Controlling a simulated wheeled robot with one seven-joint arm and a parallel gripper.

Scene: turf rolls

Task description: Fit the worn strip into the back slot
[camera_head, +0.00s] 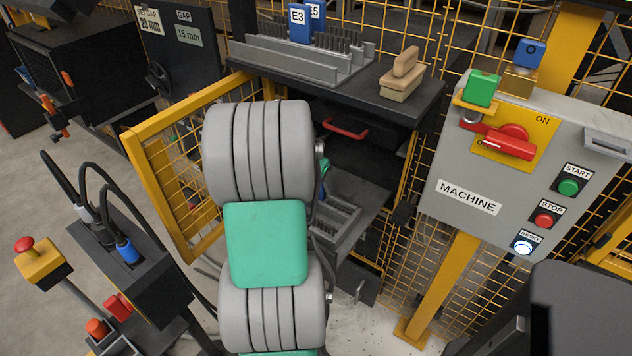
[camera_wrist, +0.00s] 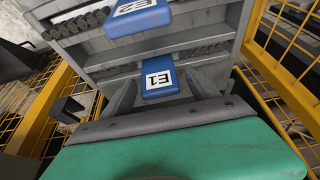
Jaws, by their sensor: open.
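In the wrist view my gripper (camera_wrist: 178,88) has its two dark fingers apart, on either side of a blue block marked E1 (camera_wrist: 157,82). I cannot tell whether they touch it. A second blue block, marked E2 (camera_wrist: 140,16), sits beyond it. Both are at a grey holder (camera_wrist: 205,40) with rows of dark bristly pieces. In the head view my arm hides my gripper and much of a grey slotted holder (camera_head: 345,218) inside the machine. Which strip is the worn one, and the back slot itself, cannot be made out.
A grey slotted rack (camera_head: 290,62) holds blue-tagged strips, one marked E3 (camera_head: 299,24), on the dark machine top. A wooden-handled block (camera_head: 402,75) lies beside it. A yellow mesh gate (camera_head: 165,165) stands left of my arm; the machine control box (camera_head: 470,165) stands right.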

